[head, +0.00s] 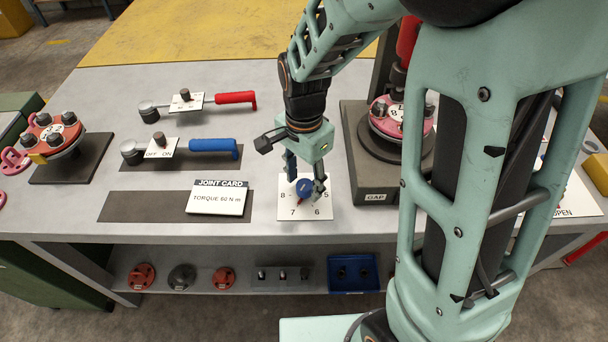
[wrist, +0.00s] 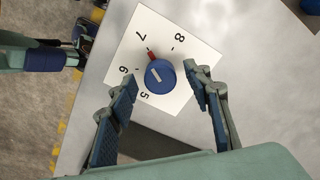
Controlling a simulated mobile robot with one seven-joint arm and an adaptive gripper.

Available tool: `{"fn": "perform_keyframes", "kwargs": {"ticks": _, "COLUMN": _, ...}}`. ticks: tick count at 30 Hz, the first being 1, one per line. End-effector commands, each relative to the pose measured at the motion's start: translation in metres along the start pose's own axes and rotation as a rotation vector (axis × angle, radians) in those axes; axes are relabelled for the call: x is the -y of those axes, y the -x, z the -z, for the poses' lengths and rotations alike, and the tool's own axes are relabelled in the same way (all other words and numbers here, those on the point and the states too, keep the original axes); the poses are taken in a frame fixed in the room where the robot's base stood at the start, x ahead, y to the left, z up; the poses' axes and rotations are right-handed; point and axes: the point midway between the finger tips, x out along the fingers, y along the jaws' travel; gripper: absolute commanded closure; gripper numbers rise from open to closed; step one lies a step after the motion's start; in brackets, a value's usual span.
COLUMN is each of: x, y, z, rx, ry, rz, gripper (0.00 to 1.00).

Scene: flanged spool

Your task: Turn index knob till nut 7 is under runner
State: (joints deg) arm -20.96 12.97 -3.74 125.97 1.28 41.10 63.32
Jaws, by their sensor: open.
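The index knob (head: 304,187) is blue and sits on a white card (head: 286,211) marked 5, 6, 7 and 8. In the wrist view the knob (wrist: 160,76) has a red pointer aimed at the 7. My gripper (head: 305,178) is open over the card. In the wrist view my gripper (wrist: 162,82) has a finger on each side of the knob, with gaps visible on both sides. A pink flange (head: 397,127) with dark nuts sits in the grey stand at right, below a red part. My arm partly covers this stand; the nut under the runner is unclear.
Red-handled (head: 235,97) and blue-handled (head: 212,146) wrenches lie left of the card. A joint card (head: 219,198) reads "TORQUE 60 N m". Another flanged spool (head: 58,134) stands at far left. The grey stand base (head: 375,197) is close to the gripper's right.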

Motion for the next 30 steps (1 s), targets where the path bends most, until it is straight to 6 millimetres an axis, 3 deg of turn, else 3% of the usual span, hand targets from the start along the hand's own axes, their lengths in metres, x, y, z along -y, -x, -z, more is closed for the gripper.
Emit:
{"fn": "perform_keyframes", "kwargs": {"ticks": 5, "x": 0.001, "y": 0.017, "z": 0.001, "rx": -0.002, "ry": 0.0, "rz": 0.005, "gripper": 0.55}}
{"fn": "perform_keyframes", "kwargs": {"ticks": 18, "x": 0.001, "y": 0.103, "z": 0.001, "rx": -0.002, "ry": 0.0, "rz": 0.004, "gripper": 0.55}}
{"fn": "perform_keyframes", "kwargs": {"ticks": 24, "x": 0.0, "y": 0.119, "z": 0.0, "rx": -0.001, "ry": 0.0, "rz": 0.002, "gripper": 0.55}}
{"fn": "perform_keyframes", "kwargs": {"ticks": 30, "x": 0.0, "y": 0.12, "z": 0.0, "rx": -0.001, "ry": 0.0, "rz": 0.0, "gripper": 0.55}}
